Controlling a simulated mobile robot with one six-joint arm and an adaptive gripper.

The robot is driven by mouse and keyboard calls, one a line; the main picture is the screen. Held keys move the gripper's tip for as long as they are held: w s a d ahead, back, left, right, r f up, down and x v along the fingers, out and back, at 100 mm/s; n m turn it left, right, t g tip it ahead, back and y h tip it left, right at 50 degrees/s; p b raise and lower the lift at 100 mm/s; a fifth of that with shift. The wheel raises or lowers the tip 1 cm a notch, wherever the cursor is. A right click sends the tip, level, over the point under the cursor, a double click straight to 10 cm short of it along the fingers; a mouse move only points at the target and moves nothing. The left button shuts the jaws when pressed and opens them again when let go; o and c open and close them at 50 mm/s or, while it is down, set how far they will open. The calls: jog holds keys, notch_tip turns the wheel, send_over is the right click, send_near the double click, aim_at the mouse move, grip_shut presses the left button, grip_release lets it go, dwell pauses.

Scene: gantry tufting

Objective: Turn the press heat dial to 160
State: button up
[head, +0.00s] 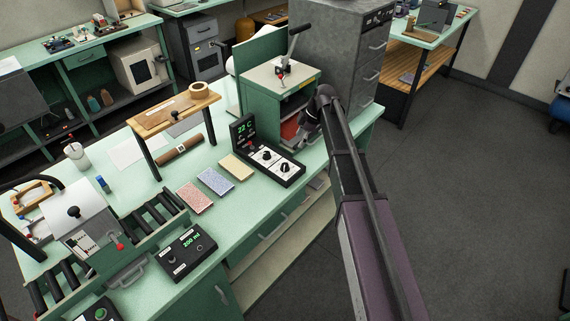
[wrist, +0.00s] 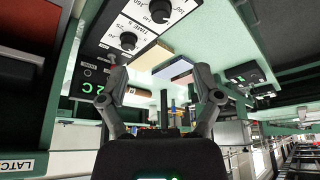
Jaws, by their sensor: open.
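The press control box (head: 276,166) lies on the green bench in front of the press. It carries two black dials on white scale plates, one dial (head: 267,155) nearer the display and another (head: 285,167) nearer the bench edge. Both dials also show at the top of the wrist view, the nearer-display one (wrist: 128,41) and the other (wrist: 159,10). The upright display (head: 243,130) reads 22 C in green. My gripper (wrist: 162,90) is open and empty, apart from the dials; my arm partly hides it in the head view.
The green press (head: 265,98) with its lever stands just behind the control box. Yellow, blue and pink pads (head: 215,181) lie left of the box. A wooden stand (head: 175,112) is farther left. A second control box (head: 186,254) sits near the front edge. Open floor lies to the right.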

aim_at(285, 164)
jog(key=shift+f, duration=0.15)
jog(key=b+x, duration=1.2)
jog(key=x, duration=0.1)
jog(key=shift+f, duration=0.25)
dwell(0.3)
jog(key=shift+c, duration=0.2)
jog(key=shift+a+r, duration=0.1)
grip_shut()
